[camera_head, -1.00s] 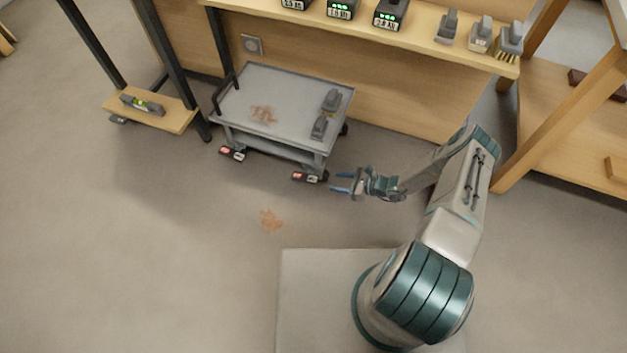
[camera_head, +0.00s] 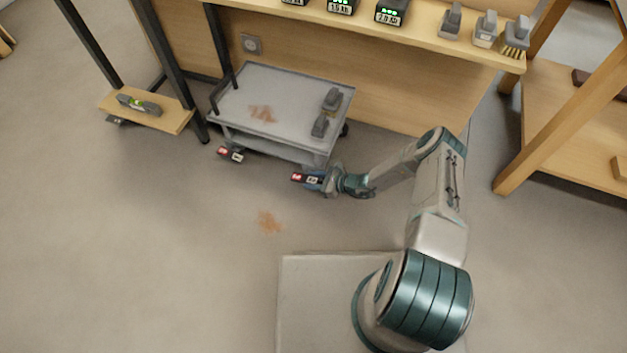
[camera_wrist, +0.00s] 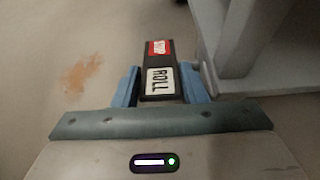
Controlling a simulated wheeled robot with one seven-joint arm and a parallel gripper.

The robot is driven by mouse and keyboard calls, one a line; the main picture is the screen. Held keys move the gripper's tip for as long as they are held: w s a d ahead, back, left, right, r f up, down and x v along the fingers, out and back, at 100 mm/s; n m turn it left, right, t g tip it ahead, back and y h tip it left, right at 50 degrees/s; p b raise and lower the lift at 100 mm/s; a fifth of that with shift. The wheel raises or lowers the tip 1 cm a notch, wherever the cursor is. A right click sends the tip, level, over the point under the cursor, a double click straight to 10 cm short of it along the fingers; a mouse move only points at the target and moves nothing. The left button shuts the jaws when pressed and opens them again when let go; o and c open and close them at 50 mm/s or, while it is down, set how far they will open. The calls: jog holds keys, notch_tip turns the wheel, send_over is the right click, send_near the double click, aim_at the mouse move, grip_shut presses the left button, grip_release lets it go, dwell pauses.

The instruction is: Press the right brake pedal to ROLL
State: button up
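The right brake pedal (camera_head: 305,178) is a dark bar low at the cart's front right corner, with a red end on the left and a white end on the right. In the wrist view the pedal (camera_wrist: 158,62) shows its white ROLL plate nearest me and its red plate farther off. My gripper (camera_head: 318,180) is at the ROLL end. In the wrist view its blue fingers (camera_wrist: 160,88) are apart, one on each side of the ROLL end. I cannot tell whether they touch it. The left brake pedal (camera_head: 230,154) is at the cart's front left.
A wooden post (camera_head: 540,130) stands at right. The floor in front is clear, with another stain (camera_head: 269,222).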

jog(key=c, duration=0.4)
jog(key=shift+f+y+b, duration=0.3)
jog(key=shift+f+b, duration=0.15)
jog(key=shift+b, duration=0.6)
jog(key=y+b, duration=0.1)
jog(key=b, duration=0.1)
jog(key=f+t+y+b, duration=0.1)
jog(key=b, duration=0.2)
jog(key=shift+d+y, duration=0.1)
jog(key=shift+y, duration=0.2)
jog(key=shift+r+t+y, duration=0.15)
jog(key=shift+t+y, duration=0.15)
jog(key=shift+y, duration=0.3)
jog(key=o, duration=0.7)
